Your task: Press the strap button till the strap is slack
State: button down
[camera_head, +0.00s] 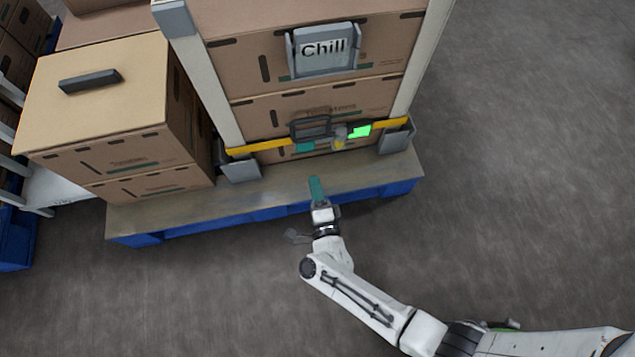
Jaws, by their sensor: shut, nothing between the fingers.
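A yellow strap (262,146) runs across the front of the lower stacked carton, between two grey corner pieces. It looks straight and close to the carton. At its middle is a dark strap unit (311,127) with a handle-like frame, a teal patch (304,147), a small grey and yellow knob (339,140) and a bright green lit panel (360,131). Which of these is the button I cannot tell for sure. My gripper (316,183) has teal fingers shut with nothing between them. It is in front of the strap unit, below it in the picture, apart from it.
The cartons stand on a wooden-topped pallet with blue sides (270,213). More cartons (95,110) stand at left. The grey floor at right is clear.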

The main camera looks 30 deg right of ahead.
aim_at(307, 148)
jog(key=b+x, duration=0.2)
jog(key=x, duration=0.6)
jog(key=shift+w+d+f, duration=0.1)
jog(key=shift+w, duration=0.3)
